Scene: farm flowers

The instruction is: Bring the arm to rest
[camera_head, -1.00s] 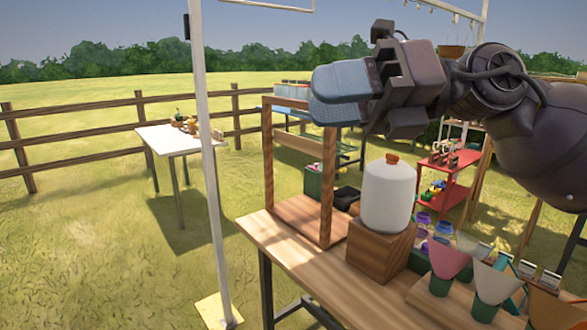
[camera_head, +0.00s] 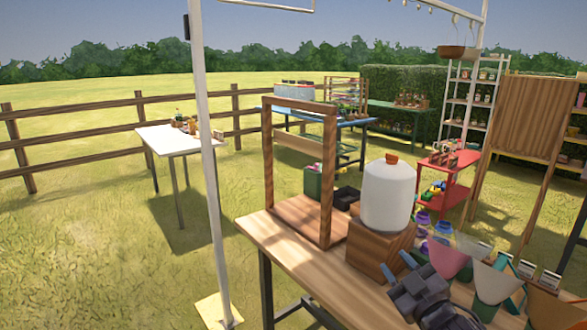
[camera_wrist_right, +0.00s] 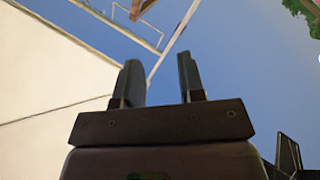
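My right gripper (camera_head: 397,265) is low at the bottom right of the head view, in front of the wooden block and beside the paper cones. Its two blue-grey fingers point up and are apart with nothing between them. In the right wrist view the fingers (camera_wrist_right: 160,75) are also apart, with blue sky behind them. My left gripper is not in view.
A wooden table (camera_head: 300,255) bears a wooden frame (camera_head: 328,190), a white jug (camera_head: 388,195) on a wooden block (camera_head: 375,245), and paper cones (camera_head: 447,257) in green holders. A white pole (camera_head: 207,150) stands left. Open grass (camera_head: 90,230) lies beyond.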

